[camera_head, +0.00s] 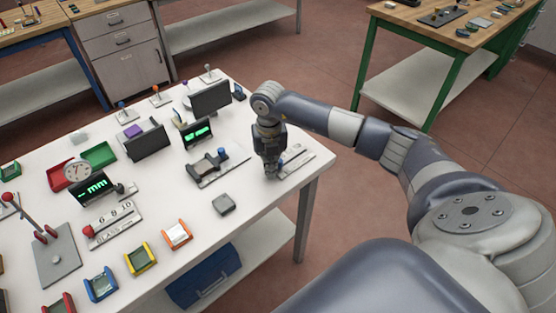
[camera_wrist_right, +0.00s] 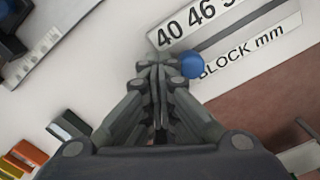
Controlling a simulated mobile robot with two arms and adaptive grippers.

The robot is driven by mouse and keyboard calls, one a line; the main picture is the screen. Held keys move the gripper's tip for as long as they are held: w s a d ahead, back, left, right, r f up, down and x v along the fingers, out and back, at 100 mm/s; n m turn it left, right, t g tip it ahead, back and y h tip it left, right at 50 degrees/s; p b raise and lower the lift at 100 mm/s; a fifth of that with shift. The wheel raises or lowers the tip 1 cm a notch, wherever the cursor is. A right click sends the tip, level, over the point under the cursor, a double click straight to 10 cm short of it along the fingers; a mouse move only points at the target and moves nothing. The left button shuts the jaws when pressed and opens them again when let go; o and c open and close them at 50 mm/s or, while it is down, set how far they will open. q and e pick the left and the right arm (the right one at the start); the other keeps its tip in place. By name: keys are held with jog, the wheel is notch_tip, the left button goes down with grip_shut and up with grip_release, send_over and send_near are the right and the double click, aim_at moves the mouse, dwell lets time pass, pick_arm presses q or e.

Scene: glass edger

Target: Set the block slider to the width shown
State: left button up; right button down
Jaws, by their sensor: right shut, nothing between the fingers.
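The block slider is a pale plate (camera_head: 299,164) near the table's right edge, with a long slot. In the right wrist view its plate (camera_wrist_right: 280,55) reads "40 46" and a partly cut-off number above the slot, and "BLOCK mm" below. Its round blue knob (camera_wrist_right: 192,65) is near the slot's left end. My right gripper (camera_head: 271,174) points down at the slider's left end. In the wrist view its closed, empty fingertips (camera_wrist_right: 158,62) are just left of the knob; I cannot tell whether they touch it. A small display (camera_head: 197,133) shows unreadable green characters. My left gripper is not in view.
A dark gauge with another blue knob (camera_head: 221,153) stands left of my right gripper. A grey block (camera_head: 223,204) lies nearer. A dark monitor (camera_head: 211,98) stands behind. Colored frames and a lettered slider (camera_head: 113,224) are farther left. The white table (camera_head: 190,270) has clear patches.

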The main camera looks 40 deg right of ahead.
aim_at(281, 159)
jog(key=shift+d, duration=0.15)
jog(key=shift+w+d+b, duration=0.1)
jog(key=shift+d+b, duration=0.35)
jog(key=shift+d, duration=1.05)
jog(key=shift+d, duration=0.3)
jog(key=shift+w+d+b, duration=0.15)
jog(key=shift+d+b, duration=0.25)
jog(key=shift+d, duration=0.6)
jog(key=shift+a, duration=0.15)
jog(key=shift+a+r, duration=0.1)
jog(key=shift+a, duration=0.4)
notch_tip(281, 159, up, 7)
jog(key=p, duration=0.5)
